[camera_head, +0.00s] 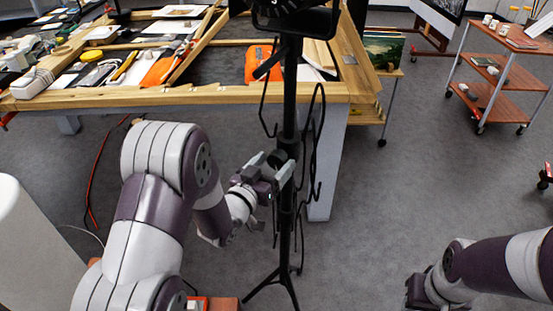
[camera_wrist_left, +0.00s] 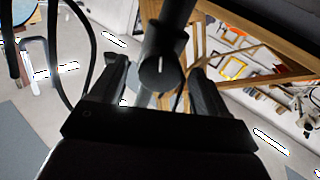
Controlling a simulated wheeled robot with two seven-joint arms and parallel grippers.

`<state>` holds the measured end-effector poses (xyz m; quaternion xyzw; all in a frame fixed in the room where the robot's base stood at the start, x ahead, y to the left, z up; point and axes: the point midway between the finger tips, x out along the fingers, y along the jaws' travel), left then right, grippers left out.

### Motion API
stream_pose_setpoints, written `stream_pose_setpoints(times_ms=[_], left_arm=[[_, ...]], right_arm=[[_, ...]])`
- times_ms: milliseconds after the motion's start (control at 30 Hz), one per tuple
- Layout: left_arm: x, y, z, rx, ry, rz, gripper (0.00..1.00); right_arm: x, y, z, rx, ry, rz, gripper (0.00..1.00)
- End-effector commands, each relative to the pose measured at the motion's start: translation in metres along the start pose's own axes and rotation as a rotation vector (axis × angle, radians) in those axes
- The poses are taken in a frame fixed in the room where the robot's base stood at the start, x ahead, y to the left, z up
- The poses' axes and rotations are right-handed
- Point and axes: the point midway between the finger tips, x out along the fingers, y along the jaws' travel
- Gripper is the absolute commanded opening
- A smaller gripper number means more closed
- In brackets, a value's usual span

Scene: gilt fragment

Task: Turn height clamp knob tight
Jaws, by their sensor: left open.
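A black stand with a vertical pole (camera_head: 290,110) rises in front of the wooden table. Its clamp knob (camera_wrist_left: 160,72), round and black with a short white line on its face, shows in the left wrist view. My left gripper (camera_head: 271,165) is open at the pole. In the left wrist view, its two fingers (camera_wrist_left: 160,82) stand on either side of the knob with gaps visible, not closed on it. In the head view the knob is hard to make out against the dark pole and gripper. My right gripper (camera_head: 422,291) is low at the right, its fingers unclear.
Black cables (camera_head: 318,150) hang beside the pole. The wooden table (camera_head: 200,93) behind carries frames, tools and orange cloths. A red-shelved cart (camera_head: 505,70) stands at the back right. Grey floor is clear between the stand and my right arm.

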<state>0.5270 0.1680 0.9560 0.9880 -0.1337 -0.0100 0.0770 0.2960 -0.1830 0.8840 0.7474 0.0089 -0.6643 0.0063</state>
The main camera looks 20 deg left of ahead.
Motion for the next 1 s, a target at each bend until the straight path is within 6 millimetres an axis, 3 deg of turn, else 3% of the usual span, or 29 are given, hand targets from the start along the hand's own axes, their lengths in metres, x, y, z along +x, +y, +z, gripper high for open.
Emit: stream_pose_setpoints(times_ms=[133, 400, 433, 600, 1000], left_arm=[[0.017, 0.0, 0.0, 0.0, -0.001, -0.001, 0.76], [0.02, 0.0, 0.0, 0.0, -0.001, -0.001, 0.76], [0.02, 0.0, 0.0, 0.0, -0.001, -0.001, 0.72], [0.02, 0.0, 0.0, 0.0, -0.001, -0.001, 0.2], [0.02, -0.001, 0.002, 0.065, -0.001, -0.001, 0.2]], right_arm=[[-0.001, 0.0, 0.0, 0.0, 0.0, 0.0, 0.4], [-0.001, 0.0, 0.0, 0.0, 0.0, 0.0, 0.4], [-0.001, 0.0, 0.0, 0.0, 0.0, 0.0, 0.4], [-0.001, 0.0, 0.0, 0.0, 0.0, 0.0, 0.4], [0.006, 0.0, 0.001, 0.0, 0.0, 0.0, 0.4]])
